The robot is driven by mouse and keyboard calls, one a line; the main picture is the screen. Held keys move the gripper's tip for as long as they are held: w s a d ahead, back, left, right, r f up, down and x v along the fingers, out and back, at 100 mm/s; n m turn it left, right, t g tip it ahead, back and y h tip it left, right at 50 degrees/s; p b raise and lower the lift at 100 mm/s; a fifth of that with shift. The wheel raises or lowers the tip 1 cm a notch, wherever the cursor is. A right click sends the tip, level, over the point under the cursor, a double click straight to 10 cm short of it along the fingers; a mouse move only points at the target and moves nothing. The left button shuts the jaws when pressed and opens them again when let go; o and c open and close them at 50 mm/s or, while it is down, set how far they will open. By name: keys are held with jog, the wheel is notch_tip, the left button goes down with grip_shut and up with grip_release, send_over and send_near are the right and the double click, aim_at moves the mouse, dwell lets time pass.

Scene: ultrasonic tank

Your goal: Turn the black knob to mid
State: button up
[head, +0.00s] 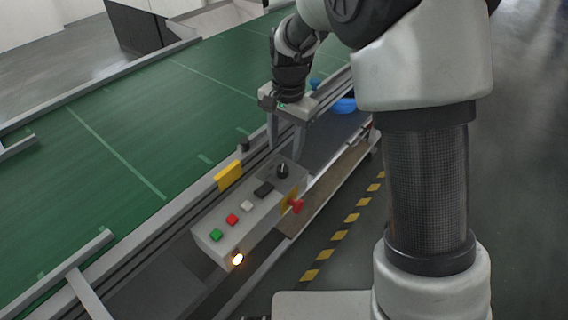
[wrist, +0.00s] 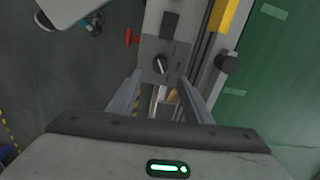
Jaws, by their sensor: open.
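The black knob (head: 282,170) sits at the far end of the top face of a grey control box (head: 238,228), beside the green conveyor. My gripper (head: 286,147) is above the knob end of the box, with fingers pointing down. In the wrist view its two fingers (wrist: 158,84) are spread wide, and the knob appears just beyond the gap between their tips. The gripper is empty and seems apart from the knob.
The box also carries a green button (head: 215,235), a red button (head: 232,219), a white button (head: 247,206), a black rocker (head: 263,189), a red side handle (head: 296,206) and a lit lamp (head: 237,259). A yellow block (head: 228,176) stands on the conveyor rail alongside.

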aim_at(282, 167)
notch_tip(282, 167, down, 7)
jog(key=shift+w+a+f+b, duration=0.1)
jog(key=shift+a+f+b, duration=0.05)
jog(key=shift+b, duration=0.15)
jog(key=c, duration=1.1)
jog(key=shift+o, duration=0.2)
jog(key=shift+n, duration=0.4)
jog(key=n, duration=0.4)
jog(key=shift+w+n, duration=0.1)
jog(key=shift+n, duration=0.2)
jog(key=n+p, duration=0.1)
jog(key=n, duration=0.5)
jog(key=shift+a+g, duration=0.15)
jog(key=shift+g, duration=0.15)
jog(key=shift+n, duration=0.3)
